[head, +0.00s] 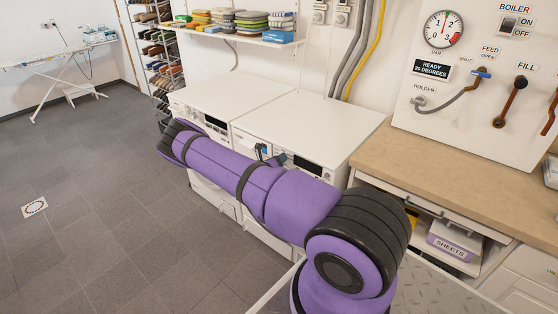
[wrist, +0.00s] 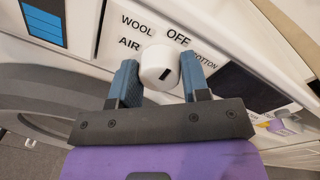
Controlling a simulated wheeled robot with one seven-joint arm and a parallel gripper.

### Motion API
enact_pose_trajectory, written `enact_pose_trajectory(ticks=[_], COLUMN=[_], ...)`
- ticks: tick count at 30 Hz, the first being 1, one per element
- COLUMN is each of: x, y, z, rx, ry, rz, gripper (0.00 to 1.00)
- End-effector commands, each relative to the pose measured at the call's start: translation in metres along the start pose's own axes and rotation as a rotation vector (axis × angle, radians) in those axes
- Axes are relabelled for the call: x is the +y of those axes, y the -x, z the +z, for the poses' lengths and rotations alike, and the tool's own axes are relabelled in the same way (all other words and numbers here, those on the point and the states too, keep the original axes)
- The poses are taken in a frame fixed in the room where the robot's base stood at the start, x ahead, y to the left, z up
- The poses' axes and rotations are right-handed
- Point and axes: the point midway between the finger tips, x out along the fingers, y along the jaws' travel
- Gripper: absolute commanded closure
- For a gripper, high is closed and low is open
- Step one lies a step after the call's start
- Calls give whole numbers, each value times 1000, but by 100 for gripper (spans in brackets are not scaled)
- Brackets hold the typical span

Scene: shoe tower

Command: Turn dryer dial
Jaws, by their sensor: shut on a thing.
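The dryer dial (wrist: 160,68) is a round white knob with a short black mark on its face, on a white front panel. The words WOOL, OFF and AIR are printed around it, and another, partly hidden by a finger, reads like COTTON. My gripper (wrist: 160,74) has its two blue fingers on either side of the dial, shut on it. The black mark sits low on the face, slightly right of its middle; which word it points at is unclear. In the head view my purple arm crosses in front of two white machines (head: 300,122) and hides part of their fronts.
A blue bar panel (wrist: 42,24) is left of the dial, and a round door (wrist: 45,95) is below. A wooden counter (head: 450,185) with a boiler panel (head: 465,75) stands to the right. Open tiled floor (head: 90,190) lies to the left.

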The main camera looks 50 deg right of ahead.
Motion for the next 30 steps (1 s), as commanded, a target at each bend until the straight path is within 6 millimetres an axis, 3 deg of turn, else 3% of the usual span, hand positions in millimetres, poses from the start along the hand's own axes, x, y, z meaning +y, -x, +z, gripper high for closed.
enact_pose_trajectory(ticks=[7,8,11,23,30], x=[2,2,1,0,-1], y=[1,1,1,0,0], z=[0,0,0,0,0], rx=[0,0,0,-2,-15], ry=[0,-1,-1,-29,-201], rz=[3,3,3,1,0], gripper=[81,55,32,32,32])
